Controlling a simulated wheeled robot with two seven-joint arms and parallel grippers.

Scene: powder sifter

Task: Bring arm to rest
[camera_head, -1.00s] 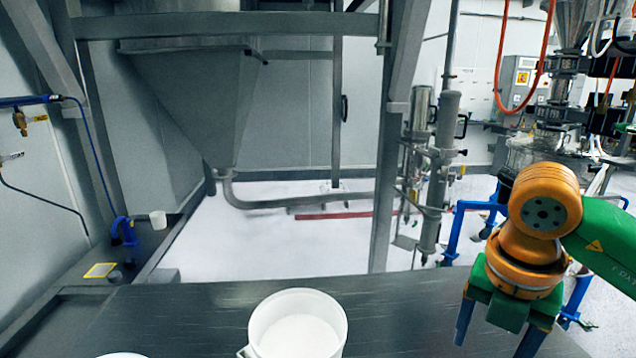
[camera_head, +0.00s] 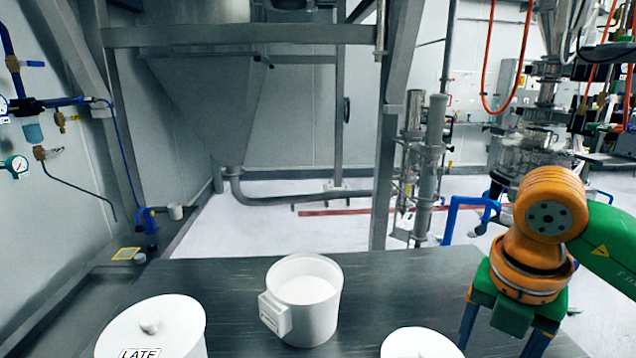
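My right arm, orange and green, comes in from the right, and its gripper (camera_head: 503,342) points down over the right front of the dark table. Its two dark blue fingers are spread apart with nothing seen between them; the tips run close to or past the bottom edge. My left arm and gripper are not in view. An open white container (camera_head: 331,318) with pale contents stands upright on the table (camera_head: 225,278), left of the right gripper and apart from it.
A white lidded container (camera_head: 185,318) with a partly readable label stands at the front left. A white round lid (camera_head: 418,344) shows at the bottom, between the open container and my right gripper. A grey metal frame (camera_head: 388,150) and a hopper (camera_head: 205,105) stand behind the table.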

